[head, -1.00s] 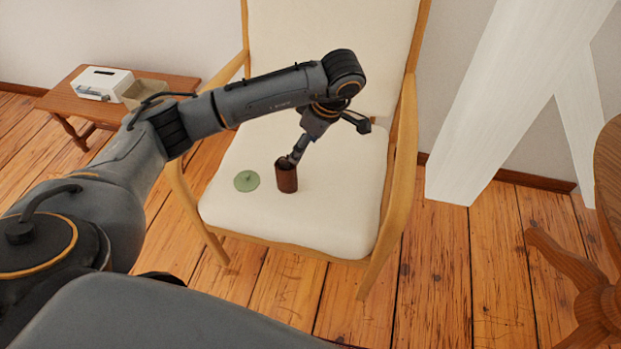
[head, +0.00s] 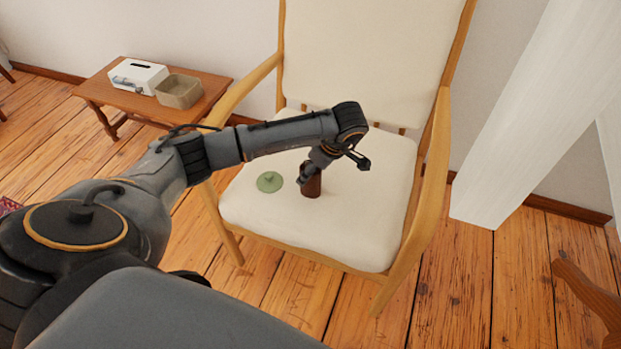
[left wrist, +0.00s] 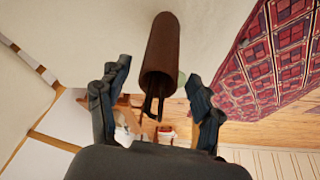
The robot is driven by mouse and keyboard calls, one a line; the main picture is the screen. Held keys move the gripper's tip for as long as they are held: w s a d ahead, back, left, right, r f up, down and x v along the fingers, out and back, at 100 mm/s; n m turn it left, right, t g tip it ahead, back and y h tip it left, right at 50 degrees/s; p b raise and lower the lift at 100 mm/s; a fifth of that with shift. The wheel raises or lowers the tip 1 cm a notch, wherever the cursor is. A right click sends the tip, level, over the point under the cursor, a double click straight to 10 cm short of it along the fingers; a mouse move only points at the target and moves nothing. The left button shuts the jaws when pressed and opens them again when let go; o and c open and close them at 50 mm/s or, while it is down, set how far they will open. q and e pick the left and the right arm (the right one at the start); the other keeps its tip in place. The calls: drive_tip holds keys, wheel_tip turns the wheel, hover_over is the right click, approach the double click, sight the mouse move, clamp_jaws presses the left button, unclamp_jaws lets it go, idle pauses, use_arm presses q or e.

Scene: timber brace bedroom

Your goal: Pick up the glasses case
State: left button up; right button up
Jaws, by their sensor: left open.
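The glasses case (head: 312,186) is a brown tube standing upright on the cream chair seat. In the left wrist view the case (left wrist: 162,45) shows its open end, with thin dark parts sticking out. My left gripper (head: 306,174) is at the top of the case in the head view, hiding part of its upper end. In the left wrist view the two fingers of my left gripper (left wrist: 160,85) are spread apart, one on each side of the case's open end, with gaps to it. My right gripper is in neither view.
A flat green disc (head: 270,182) lies on the seat (head: 265,220) left of the case. Wooden armrests (head: 430,205) flank the seat. A low table (head: 148,105) with a white box (head: 137,76) and a beige tray (head: 180,93) stands at the back left. A white beam (head: 520,120) stands right.

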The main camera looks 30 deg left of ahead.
use_arm(q)
drive_tip(key=shift+a+f, duration=0.15)
drive_tip(key=shift+f, duration=0.3)
clamp_jaws()
drive_tip(key=shift+r, duration=0.15)
